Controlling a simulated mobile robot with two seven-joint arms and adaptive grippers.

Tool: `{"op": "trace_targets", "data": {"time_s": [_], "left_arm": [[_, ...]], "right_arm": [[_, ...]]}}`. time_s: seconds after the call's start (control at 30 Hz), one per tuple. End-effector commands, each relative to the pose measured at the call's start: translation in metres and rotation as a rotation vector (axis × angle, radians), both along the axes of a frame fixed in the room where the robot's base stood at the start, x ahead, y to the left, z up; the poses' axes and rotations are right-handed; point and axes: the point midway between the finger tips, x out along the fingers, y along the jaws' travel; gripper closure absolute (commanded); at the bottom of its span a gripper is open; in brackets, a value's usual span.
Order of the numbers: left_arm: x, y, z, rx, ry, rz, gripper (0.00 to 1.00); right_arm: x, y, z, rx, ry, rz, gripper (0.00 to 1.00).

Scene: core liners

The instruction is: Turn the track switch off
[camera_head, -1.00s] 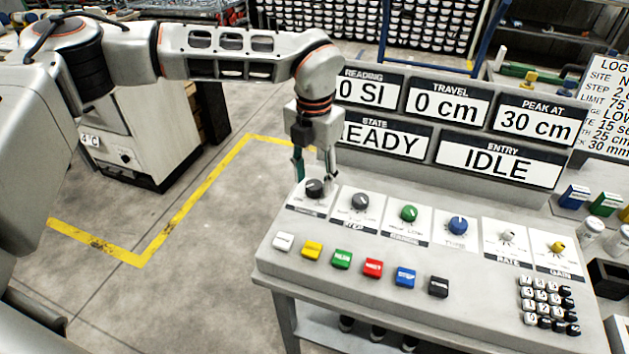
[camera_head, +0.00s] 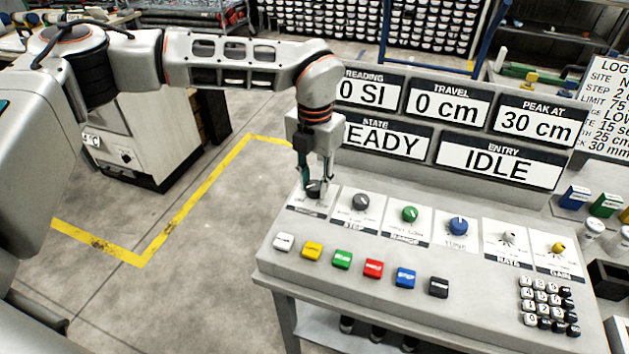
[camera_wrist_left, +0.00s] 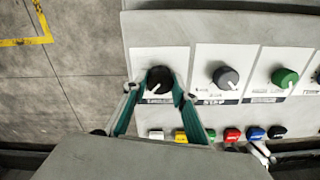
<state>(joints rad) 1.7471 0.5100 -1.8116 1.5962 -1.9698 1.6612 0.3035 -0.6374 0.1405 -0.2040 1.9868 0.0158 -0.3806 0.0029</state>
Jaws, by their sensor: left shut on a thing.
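The leftmost rotary switch, a black knob (camera_head: 314,189) on a white plate, sits at the back left of the sloped console. Its printed label is partly hidden and too small to read. My left gripper (camera_head: 317,181) points down over it, with its fingers shut on the knob's sides. In the left wrist view the black knob (camera_wrist_left: 160,77) stands between the two fingertips of my left gripper (camera_wrist_left: 156,90), and its white pointer line slants toward the lower left. My right gripper is in neither view.
A grey knob (camera_head: 361,202), a green knob (camera_head: 409,214) and a blue knob (camera_head: 457,226) follow to the right. Coloured push buttons line the front, with a keypad (camera_head: 548,305) at right. Display panels (camera_head: 498,162) rise behind. Open floor lies left of the console.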

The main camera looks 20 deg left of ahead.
Motion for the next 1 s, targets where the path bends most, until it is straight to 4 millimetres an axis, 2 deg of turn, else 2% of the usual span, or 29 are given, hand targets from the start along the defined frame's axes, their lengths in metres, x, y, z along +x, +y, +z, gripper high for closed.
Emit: {"op": "trace_targets", "data": {"time_s": [0.27,1.0], "left_arm": [[0.000,0.000,0.003,0.000,-0.001,0.166,0.95],[0.000,0.000,0.001,0.000,0.001,0.862,0.95]], "right_arm": [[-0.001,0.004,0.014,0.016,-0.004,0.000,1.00],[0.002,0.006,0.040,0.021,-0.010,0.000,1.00]]}}
